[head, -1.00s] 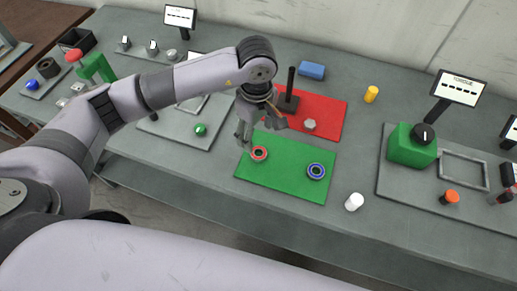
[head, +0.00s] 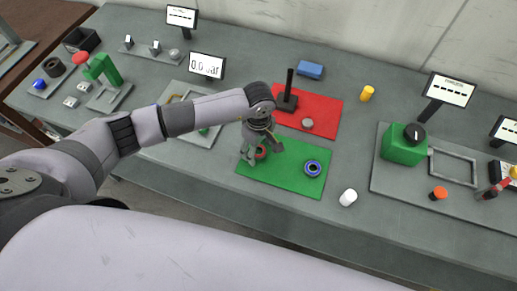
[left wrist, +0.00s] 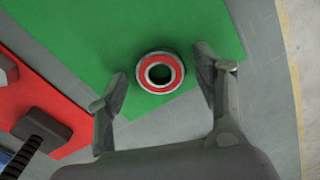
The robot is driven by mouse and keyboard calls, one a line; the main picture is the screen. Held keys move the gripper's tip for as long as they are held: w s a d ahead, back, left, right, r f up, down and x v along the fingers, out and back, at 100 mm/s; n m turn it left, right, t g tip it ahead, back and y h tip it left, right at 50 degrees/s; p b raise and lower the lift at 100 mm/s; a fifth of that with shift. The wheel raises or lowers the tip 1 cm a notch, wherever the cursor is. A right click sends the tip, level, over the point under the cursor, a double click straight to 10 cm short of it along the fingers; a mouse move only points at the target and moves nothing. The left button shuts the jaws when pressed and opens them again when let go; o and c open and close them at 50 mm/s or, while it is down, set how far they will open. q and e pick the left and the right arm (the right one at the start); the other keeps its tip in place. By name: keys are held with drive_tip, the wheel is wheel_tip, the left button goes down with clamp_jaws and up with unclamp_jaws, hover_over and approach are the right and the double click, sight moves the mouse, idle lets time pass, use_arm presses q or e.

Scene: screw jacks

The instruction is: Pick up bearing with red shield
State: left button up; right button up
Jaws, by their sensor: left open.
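The bearing with the red shield (head: 262,152) lies flat on the green mat (head: 290,188), near its left edge. In the left wrist view the red bearing (left wrist: 160,73) shows whole, a red ring in a metal rim with a dark hole. My left gripper (head: 262,158) is open and above the bearing, partly covering it in the head view. In the left wrist view its fingers (left wrist: 165,85) stand apart on either side of the bearing, with gaps to it. A bearing with a blue shield (head: 312,168) lies on the mat's right part. My right gripper is not seen.
A red mat (head: 325,108) behind holds a dark post on a base (head: 288,101) and a grey nut-like part (head: 307,123). A white cylinder (head: 348,198) stands right of the green mat. A green box with a black knob (head: 402,148) stands further right.

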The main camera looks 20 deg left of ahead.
use_arm(q)
drive_tip(key=shift+c, duration=0.2)
drive_tip(key=c, duration=1.2)
drive_tip(key=shift+r, duration=0.1)
drive_tip(key=shift+c, duration=0.2)
